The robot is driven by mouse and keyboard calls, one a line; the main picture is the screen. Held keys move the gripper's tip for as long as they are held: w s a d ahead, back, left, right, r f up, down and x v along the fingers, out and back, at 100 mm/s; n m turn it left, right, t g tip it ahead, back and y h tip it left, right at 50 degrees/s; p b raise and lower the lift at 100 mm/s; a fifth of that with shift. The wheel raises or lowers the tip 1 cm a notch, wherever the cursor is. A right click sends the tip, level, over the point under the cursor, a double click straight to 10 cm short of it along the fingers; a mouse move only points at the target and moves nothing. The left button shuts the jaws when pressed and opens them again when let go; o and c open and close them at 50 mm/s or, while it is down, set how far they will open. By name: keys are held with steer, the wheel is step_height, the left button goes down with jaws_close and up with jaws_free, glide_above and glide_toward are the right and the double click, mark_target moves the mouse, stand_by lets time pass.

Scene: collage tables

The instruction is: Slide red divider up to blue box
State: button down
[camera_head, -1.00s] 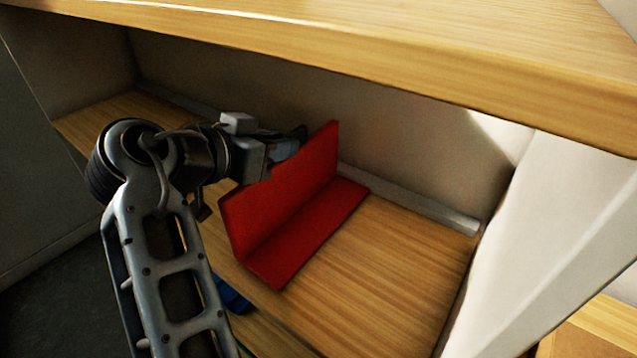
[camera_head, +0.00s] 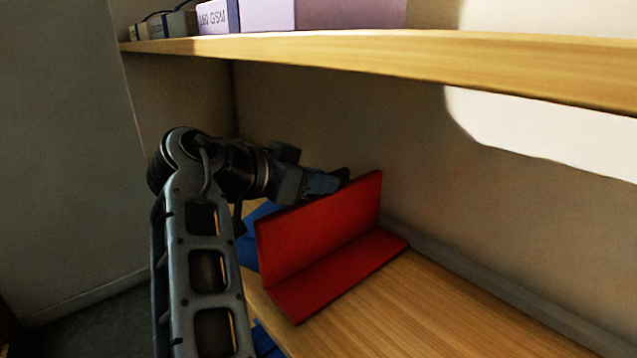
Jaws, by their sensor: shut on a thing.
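The red divider (camera_head: 340,245) is L-shaped, with an upright plate and a flat foot, and stands on the lower wooden shelf. My gripper (camera_head: 335,182) is at the top edge of the upright plate, shut on it; the plate hides part of the fingers. A blue thing, apparently the blue box (camera_head: 250,252), shows just left of the upright plate, partly hidden by my arm and the divider. I cannot tell whether the two touch.
The lower shelf (camera_head: 430,310) is bare to the right of the divider. An upper wooden shelf (camera_head: 420,62) hangs above my arm, with boxes (camera_head: 265,15) on it. The back wall is close behind the divider. Another blue piece (camera_head: 265,342) shows low, beside my arm.

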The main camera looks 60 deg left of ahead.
mark_target(280, 212)
steer(key=c, duration=1.1)
jaws_free()
steer(key=shift+b+v, duration=0.3)
steer(key=shift+v, duration=3.65)
